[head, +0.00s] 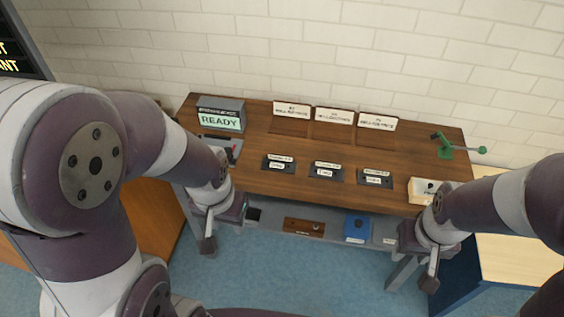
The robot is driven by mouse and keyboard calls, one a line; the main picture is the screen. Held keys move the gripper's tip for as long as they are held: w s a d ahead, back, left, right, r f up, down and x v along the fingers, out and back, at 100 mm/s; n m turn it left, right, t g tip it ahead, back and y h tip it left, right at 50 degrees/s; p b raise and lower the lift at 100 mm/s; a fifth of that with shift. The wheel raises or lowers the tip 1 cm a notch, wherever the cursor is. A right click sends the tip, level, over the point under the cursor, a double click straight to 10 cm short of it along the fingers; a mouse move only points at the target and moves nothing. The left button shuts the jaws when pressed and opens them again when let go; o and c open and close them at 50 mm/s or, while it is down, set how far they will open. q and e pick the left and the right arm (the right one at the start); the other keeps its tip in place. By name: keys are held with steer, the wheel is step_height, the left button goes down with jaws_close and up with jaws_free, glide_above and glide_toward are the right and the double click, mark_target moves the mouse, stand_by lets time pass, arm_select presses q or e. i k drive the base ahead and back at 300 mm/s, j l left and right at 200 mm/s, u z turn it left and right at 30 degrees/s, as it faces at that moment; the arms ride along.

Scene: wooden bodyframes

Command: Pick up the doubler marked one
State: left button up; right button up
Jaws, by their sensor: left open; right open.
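Three small dark plates with white labels lie in a row across the middle of the wooden table: a left plate (268,164), a middle plate (312,170) and a right plate (362,178). The left plate's label appears to read ONE, but the print is small and blurred. My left gripper (216,226) is open and empty at the table's front left edge, left of and nearer than the left plate. My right gripper (420,258) is open and empty at the front right edge, far from that plate. Neither gripper touches a plate.
A READY display box (220,115) stands at the back left. Three white signs, the leftmost (291,112), line the back. A green clamp-like tool (445,150) stands at the right, a pale box (425,188) nearer. A lower shelf holds a brown block (303,227) and a blue box (357,226).

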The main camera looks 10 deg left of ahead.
mark_target(276, 163)
steer(key=i+j+z, duration=0.2)
steer(key=i, duration=0.25)
steer(key=i+j+z, duration=0.1)
steer(key=i+z, duration=0.15)
steer(key=i, duration=0.15)
